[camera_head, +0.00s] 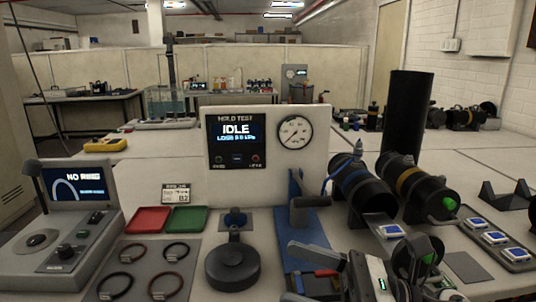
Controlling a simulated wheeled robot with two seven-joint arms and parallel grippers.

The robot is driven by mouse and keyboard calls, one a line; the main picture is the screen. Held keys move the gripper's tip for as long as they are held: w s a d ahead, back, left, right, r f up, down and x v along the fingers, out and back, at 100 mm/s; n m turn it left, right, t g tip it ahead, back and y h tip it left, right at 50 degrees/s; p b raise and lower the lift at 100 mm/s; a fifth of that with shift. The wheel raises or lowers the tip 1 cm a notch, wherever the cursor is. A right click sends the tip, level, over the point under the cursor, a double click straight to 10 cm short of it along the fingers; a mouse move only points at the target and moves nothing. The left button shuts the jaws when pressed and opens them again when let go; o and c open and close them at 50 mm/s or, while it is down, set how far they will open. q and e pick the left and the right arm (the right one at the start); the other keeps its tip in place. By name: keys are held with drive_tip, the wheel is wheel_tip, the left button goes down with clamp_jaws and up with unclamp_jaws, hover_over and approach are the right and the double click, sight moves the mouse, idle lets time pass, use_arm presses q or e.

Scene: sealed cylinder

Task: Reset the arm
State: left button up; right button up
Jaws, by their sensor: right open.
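Two black cylinders lie on cradles right of centre: one with a blue band and blue hose (362,190), one with a yellow band and green end knob (418,188). A tall black cylinder (407,112) stands upright behind them. My right gripper (352,254) is open at the bottom, right of centre, in front of the lying cylinders and apart from them. A dark round part with a green piece (417,258) shows beside it; I cannot tell whether they touch. My left gripper is out of view.
A hold-test panel (222,175) reading IDLE stands behind a blue fixture (311,228). Left are a black round weight-like part (234,266), several rings on a grey mat (147,252), red (148,220) and green (186,218) trays, and a console (75,190). The white table behind is mostly clear.

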drive_tip(key=w+d+f+m+t+h, duration=0.15)
drive_tip(key=f+m+t+h, duration=0.3)
drive_tip(key=m, duration=0.65)
drive_tip(key=w+d+f+m+t+h+p, duration=0.1)
drive_tip(key=d+f+m+t+h, duration=0.3)
drive_tip(key=m, duration=0.8)
drive_tip(key=w+d+f+m+t+h, duration=0.15)
drive_tip(key=f+m+t+h, duration=0.35)
drive_tip(key=m, duration=0.6)
drive_tip(key=s+d+f+m+g+h+p, duration=0.1)
drive_tip(key=s+f+m+g+h, duration=0.3)
drive_tip(key=s+f+m, duration=0.7)
wheel_tip(320, 180, down, 4)
drive_tip(key=d+m+g, duration=0.1)
drive_tip(key=m+g, duration=0.1)
drive_tip(key=m, duration=0.2)
drive_tip(key=shift+s+m, duration=0.25)
drive_tip(key=shift+m, duration=0.05)
